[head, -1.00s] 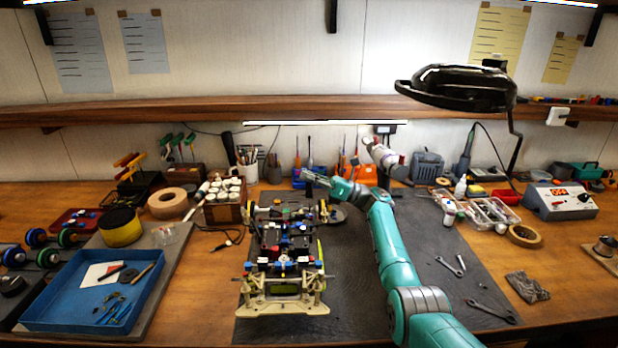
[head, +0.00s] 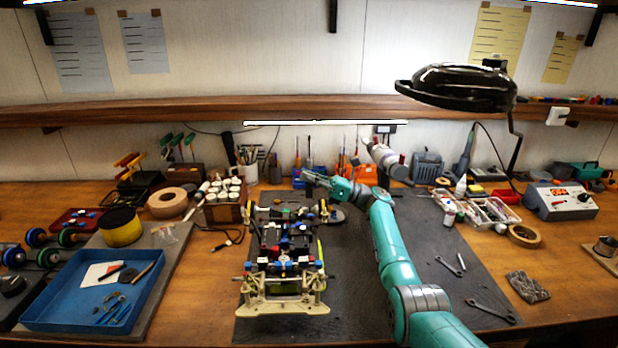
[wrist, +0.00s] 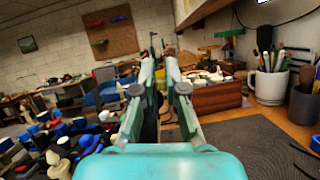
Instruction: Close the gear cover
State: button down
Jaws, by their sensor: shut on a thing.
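The RC racecar (head: 288,262) stands on the dark mat, its cream bumper end towards me. My gripper (head: 308,178) is above the far end of the car, reaching in from the right with its fingers pointing left. In the wrist view my gripper (wrist: 160,50) has its two fingers close together, with a narrow gap between them. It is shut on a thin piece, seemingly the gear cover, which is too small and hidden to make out. The car's blue and black parts (wrist: 75,140) show at the lower left of the wrist view.
A blue tray (head: 50,325) with small tools lies at the left. Paint jars in a wooden box (head: 223,213) stand left of the car's far end. A black lamp (head: 460,90) hangs at the upper right. Wrenches (head: 490,310) lie on the mat's right side.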

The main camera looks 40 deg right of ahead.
aim_at(310, 187)
jog(key=n+g, duration=0.1)
jog(key=n, duration=0.1)
jog(key=s+a+n+g+y, duration=0.1)
jog(key=n, duration=0.1)
jog(key=s+n+g+y, duration=0.1)
jog(key=n, duration=0.2)
jog(key=shift+s+a+r, duration=0.1)
jog(key=shift+a, duration=0.1)
jog(key=shift+s+a+f+n+g+y, duration=0.25)
jog(key=shift+n+g, duration=0.25)
jog(key=shift+n, duration=0.45)
jog(key=shift+s+a+n+g, duration=0.15)
jog(key=shift+s+n+g, duration=0.25)
jog(key=shift+n, duration=0.5)
jog(key=shift+s+a+f+n+g+y, duration=0.2)
jog(key=shift+n+g, duration=0.4)
jog(key=shift+n, duration=0.35)
jog(key=c, duration=1.2)
grip_release()
jog(key=shift+c, duration=0.2)
